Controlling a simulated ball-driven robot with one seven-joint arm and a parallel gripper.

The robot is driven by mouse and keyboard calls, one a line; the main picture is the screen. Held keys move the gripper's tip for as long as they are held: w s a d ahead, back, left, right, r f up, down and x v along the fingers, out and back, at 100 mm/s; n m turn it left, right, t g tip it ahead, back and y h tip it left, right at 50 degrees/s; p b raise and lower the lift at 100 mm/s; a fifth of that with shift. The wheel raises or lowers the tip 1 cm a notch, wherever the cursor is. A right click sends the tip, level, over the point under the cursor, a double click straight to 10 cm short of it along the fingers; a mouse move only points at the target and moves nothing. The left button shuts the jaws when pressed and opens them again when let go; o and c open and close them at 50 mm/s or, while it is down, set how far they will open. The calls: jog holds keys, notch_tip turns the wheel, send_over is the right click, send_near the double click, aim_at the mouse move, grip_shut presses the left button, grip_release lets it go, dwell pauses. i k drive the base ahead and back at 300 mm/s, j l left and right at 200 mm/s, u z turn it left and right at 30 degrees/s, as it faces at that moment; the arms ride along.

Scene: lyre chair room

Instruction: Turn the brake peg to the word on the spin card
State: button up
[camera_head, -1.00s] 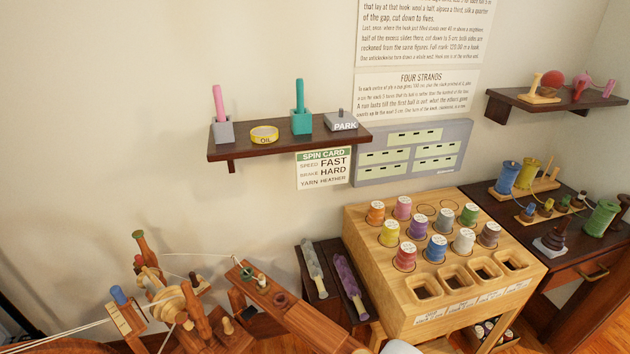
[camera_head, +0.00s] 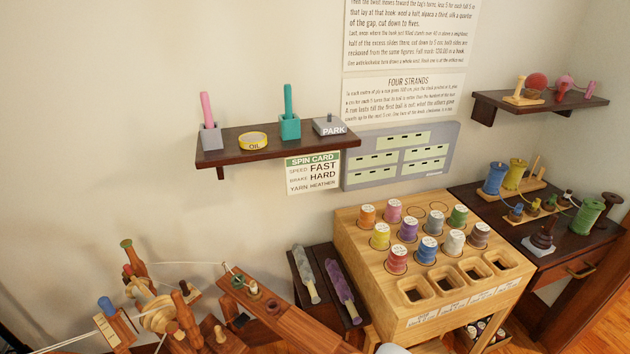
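The spin card (camera_head: 313,172) hangs on the wall below the small shelf. It reads SPEED FAST, BRAKE HARD, YARN HEATHER. The wooden spinning wheel assembly (camera_head: 160,310) stands at the lower left, with a bobbin or spool and several turned pegs. I cannot tell which peg is the brake peg or where it points. A blue-topped peg (camera_head: 105,305) stands on a small block with tiny lettering, too small to read. My gripper is not in view.
A dark shelf (camera_head: 275,150) holds a pink stick in a grey block, a yellow OIL tin (camera_head: 253,141), a teal holder and a PARK block (camera_head: 331,126). A wooden spool rack (camera_head: 350,238) and a dark table (camera_head: 505,212) fill the right. Bare wall lies left.

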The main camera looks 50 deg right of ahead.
aim_at(186, 293)
jog(key=i+j+z, duration=0.15)
jog(key=i+z, duration=0.3)
jog(key=i, duration=0.85)
